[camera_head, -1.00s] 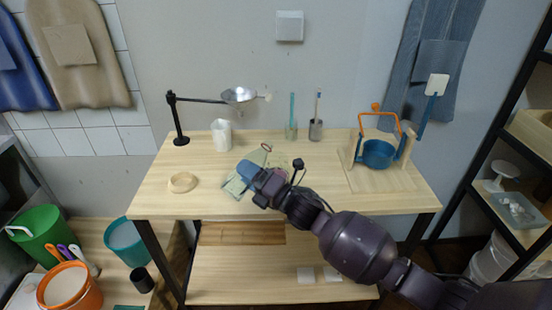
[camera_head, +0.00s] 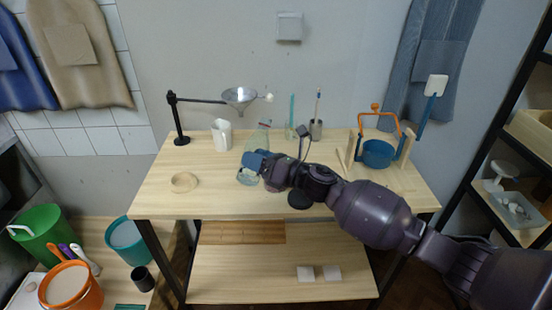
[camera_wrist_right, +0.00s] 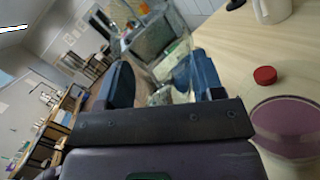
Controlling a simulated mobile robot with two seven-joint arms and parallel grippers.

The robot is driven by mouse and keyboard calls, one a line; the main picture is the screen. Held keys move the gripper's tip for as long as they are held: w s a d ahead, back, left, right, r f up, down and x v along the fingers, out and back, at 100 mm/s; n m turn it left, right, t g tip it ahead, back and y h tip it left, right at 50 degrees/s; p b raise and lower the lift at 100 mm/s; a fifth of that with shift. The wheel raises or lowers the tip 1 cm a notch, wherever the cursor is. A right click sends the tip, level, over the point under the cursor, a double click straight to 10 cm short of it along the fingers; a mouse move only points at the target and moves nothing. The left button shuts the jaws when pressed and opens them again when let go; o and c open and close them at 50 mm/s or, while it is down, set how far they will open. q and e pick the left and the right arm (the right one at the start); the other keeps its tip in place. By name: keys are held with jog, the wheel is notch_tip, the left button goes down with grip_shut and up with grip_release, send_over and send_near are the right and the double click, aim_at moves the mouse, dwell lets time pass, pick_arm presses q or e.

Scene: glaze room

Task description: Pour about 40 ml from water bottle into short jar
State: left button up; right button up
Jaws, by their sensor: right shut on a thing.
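The clear water bottle (camera_head: 262,140) is in my right gripper (camera_head: 256,162), above the left-middle of the table. It leans slightly right in the head view. The right wrist view shows the bottle (camera_wrist_right: 178,70) between the shut-on fingers (camera_wrist_right: 165,85). A round pale vessel with a purple top (camera_wrist_right: 290,118) stands close by at lower right in that view. I cannot tell for sure which vessel is the short jar. My left gripper is out of view.
A red cap (camera_wrist_right: 265,75) lies on the table. A white pitcher (camera_head: 221,136), a funnel (camera_head: 240,97) on a black stand and a wooden ring (camera_head: 184,182) are left. Brush holders (camera_head: 316,128) and a blue pot (camera_head: 377,153) are right.

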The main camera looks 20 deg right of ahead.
jog(key=n, duration=0.3)
jog(key=shift+w+d+r+n+g, duration=0.1)
jog(key=shift+d+r+n+g, duration=0.05)
jog(key=shift+r+n+g, duration=0.2)
jog(key=shift+w+d+f+n+g+h, duration=0.15)
jog(key=shift+n+g+h, duration=0.1)
jog(key=shift+n, duration=0.35)
jog(key=shift+s+f+n+g+h, duration=0.1)
jog(key=shift+n+g+h, duration=0.1)
jog(key=shift+n, duration=0.35)
jog(key=shift+p, duration=0.3)
